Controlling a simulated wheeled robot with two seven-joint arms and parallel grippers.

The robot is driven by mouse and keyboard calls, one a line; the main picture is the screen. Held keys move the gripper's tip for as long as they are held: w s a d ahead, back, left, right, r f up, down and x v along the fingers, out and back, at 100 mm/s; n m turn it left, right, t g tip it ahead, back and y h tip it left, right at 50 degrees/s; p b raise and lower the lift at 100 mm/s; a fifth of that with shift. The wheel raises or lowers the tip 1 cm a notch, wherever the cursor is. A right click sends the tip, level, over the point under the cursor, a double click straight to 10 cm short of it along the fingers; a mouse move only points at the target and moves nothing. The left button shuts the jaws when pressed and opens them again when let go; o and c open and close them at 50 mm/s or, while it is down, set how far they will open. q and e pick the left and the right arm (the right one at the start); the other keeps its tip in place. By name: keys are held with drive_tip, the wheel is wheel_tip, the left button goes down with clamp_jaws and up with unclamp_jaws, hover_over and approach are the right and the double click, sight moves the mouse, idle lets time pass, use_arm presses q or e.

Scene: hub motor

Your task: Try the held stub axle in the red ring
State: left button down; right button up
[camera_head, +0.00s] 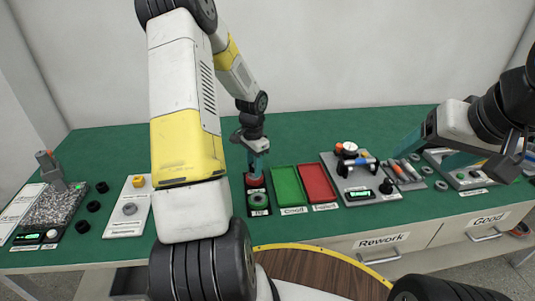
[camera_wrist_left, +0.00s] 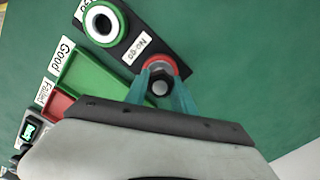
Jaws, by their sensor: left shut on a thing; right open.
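My left gripper (camera_head: 257,160) is shut on the stub axle, low over the gauge block at the table's middle. In the left wrist view, the axle's round grey end (camera_wrist_left: 160,88) shows between the teal fingertips. The red ring (camera_wrist_left: 176,68) lies right beyond the fingertips, beside the "No-go" label, partly hidden by them. It also shows in the head view (camera_head: 254,183), just below the fingers. I cannot tell whether the axle is inside the ring or only above it. My right gripper (camera_head: 480,164) is open over the table's right side.
A green ring (camera_wrist_left: 101,24) sits on the same dark block. A green tray (camera_head: 288,187) and a red tray (camera_head: 317,184) stand to its right. A grey fixture board (camera_head: 357,197) lies beyond them. Several black rings and a white board (camera_head: 128,215) are at left.

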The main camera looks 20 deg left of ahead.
use_arm(q)
drive_tip(key=c, duration=1)
unclamp_jaws()
drive_tip(key=shift+o, duration=0.2)
drive_tip(key=o, duration=0.4)
drive_tip(key=shift+r, duration=3.5)
drive_tip(key=shift+c, duration=0.3)
